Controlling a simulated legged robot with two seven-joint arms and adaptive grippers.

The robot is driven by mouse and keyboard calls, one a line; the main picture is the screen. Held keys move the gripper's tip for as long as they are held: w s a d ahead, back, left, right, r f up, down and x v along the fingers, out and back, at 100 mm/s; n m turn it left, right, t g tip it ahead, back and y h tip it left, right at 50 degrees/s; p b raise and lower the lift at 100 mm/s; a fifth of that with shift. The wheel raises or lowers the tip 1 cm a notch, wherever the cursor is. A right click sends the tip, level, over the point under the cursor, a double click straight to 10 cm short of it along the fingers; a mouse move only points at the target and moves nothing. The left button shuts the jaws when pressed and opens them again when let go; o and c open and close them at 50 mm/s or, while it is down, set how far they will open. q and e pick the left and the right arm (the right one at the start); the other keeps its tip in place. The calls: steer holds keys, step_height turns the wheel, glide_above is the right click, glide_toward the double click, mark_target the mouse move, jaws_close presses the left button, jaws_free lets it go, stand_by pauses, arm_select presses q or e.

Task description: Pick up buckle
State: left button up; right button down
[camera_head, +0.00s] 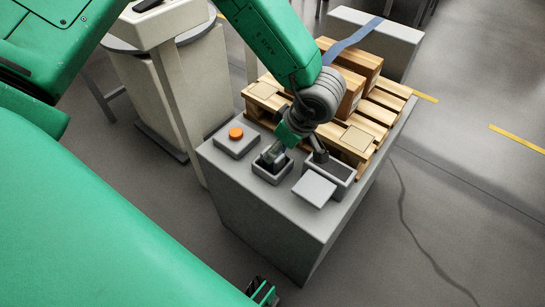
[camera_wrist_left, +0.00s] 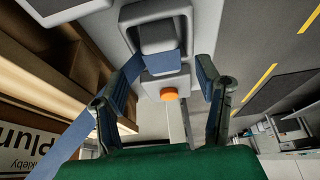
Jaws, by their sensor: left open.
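My left gripper (camera_head: 294,158) reaches down over the front part of the grey block. In the left wrist view my left gripper (camera_wrist_left: 168,68) is open, with a finger on each side and space between them. A grey rounded, frame-like piece (camera_wrist_left: 157,36) with a blue band below it lies ahead of the fingers; I cannot tell for sure whether it is the buckle. A blue strap (camera_head: 352,40) runs over the wooden boxes. It also crosses the left side of the wrist view (camera_wrist_left: 85,138). My right gripper (camera_head: 263,292) shows only partly at the bottom edge.
An orange button (camera_head: 236,133) sits on the grey block (camera_head: 262,222), beside a small open holder (camera_head: 271,172) and a tray (camera_head: 340,170) with a light plate (camera_head: 315,189). Wooden boxes (camera_head: 349,90) stand on a pallet (camera_head: 385,110) behind. Open floor lies right.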

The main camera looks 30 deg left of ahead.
arm_select(q)
step_height(320, 180, down, 2)
steer(key=shift+s+f+b, duration=0.1)
steer(key=shift+f+b, duration=0.05)
steer(key=shift+b, duration=0.65)
steer(key=x, duration=0.1)
steer(key=b+x, duration=0.1)
steer(key=shift+a+f, duration=0.2)
steer(key=shift+a, duration=0.15)
steer(key=shift+a+f, duration=0.15)
steer(key=shift+a, duration=0.3)
steer(key=shift+s+d, duration=0.1)
steer(key=shift+d, duration=0.15)
steer(key=c, duration=1.3)
steer(key=shift+d, duration=0.15)
steer(key=shift+r, duration=0.2)
